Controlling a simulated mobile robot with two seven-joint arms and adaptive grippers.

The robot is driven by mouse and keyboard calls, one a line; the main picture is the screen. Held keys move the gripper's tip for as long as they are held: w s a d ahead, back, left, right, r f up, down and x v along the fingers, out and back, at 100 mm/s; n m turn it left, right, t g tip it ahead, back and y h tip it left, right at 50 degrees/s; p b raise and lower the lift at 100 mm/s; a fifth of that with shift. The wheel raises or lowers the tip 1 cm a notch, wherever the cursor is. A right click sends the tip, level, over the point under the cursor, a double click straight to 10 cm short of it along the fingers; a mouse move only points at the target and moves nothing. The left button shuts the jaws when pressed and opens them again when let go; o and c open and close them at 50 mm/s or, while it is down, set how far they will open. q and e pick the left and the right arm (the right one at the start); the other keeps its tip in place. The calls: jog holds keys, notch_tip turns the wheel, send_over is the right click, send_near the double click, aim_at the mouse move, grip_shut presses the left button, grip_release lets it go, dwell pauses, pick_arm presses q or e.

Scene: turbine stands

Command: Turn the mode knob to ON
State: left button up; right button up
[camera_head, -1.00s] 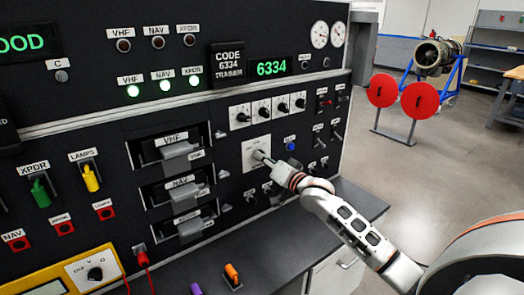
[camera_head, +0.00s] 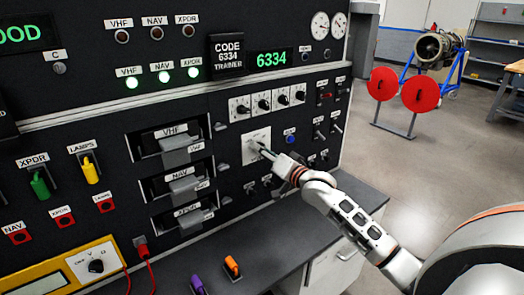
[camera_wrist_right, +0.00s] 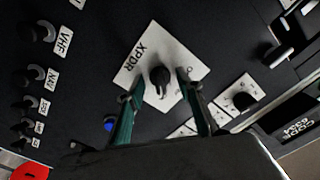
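The mode knob (camera_wrist_right: 160,76) is black and sits on a white plate labelled XPDR (camera_wrist_right: 140,62) in the right wrist view; its narrow end points toward my gripper. In the head view the white plate (camera_head: 249,143) is on the dark panel, right of the drawer-like units. My right gripper (camera_head: 264,153) is in front of it and covers part of it. In the wrist view the two green fingers (camera_wrist_right: 155,88) are spread, one on each side of the knob, with visible gaps and nothing held. The plate's small position marks are too small to read. My left gripper is not in view.
A row of small knobs on white plates (camera_head: 265,101) is just above. A blue button (camera_head: 290,139) and several toggle switches are to the right. A dark ledge (camera_head: 235,243) juts out below the panel. Open floor (camera_head: 440,160) lies to the right.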

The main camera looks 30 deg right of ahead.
jog(key=shift+s+d, duration=0.2)
jog(key=shift+s, duration=2)
